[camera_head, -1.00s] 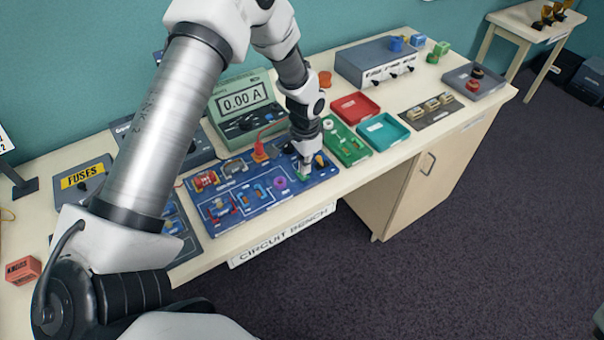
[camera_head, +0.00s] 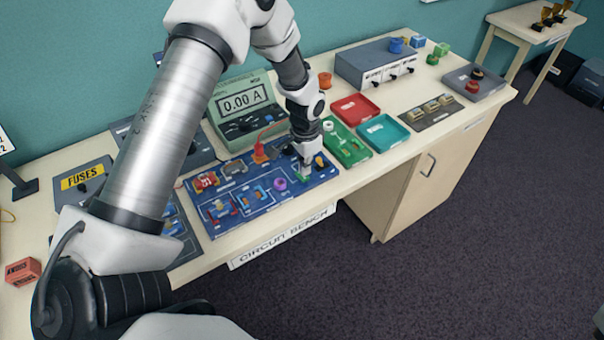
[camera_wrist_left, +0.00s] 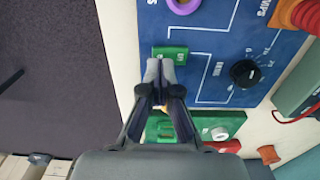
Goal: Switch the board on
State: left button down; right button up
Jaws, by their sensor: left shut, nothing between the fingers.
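The blue circuit board (camera_head: 238,218) lies on the bench, with parts fixed on it. My left gripper (camera_head: 304,172) points down at the board's right end. In the left wrist view the shut fingertips (camera_wrist_left: 160,66) are empty and reach the edge of a green rectangular switch (camera_wrist_left: 170,51) with white lettering. They partly cover it, and I cannot tell whether they touch it. A black knob (camera_wrist_left: 244,73) sits on the board beside it. The meter (camera_head: 242,103) behind the board reads 0.00 A. My right gripper is in no view.
Red (camera_head: 356,107) and teal (camera_head: 384,133) trays lie further right. A grey box with switches (camera_head: 376,64) stands behind them. The bench front edge is close to the board.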

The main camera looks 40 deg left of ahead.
aim_at(305, 178)
pick_arm(q)
jog(key=shift+f+b, duration=0.7)
jog(key=shift+f, duration=0.45)
dwell(0.5)
notch_tip(305, 178, up, 7)
jog(key=p, duration=0.6)
jog(key=shift+r, duration=0.1)
jog(key=shift+f, duration=0.2)
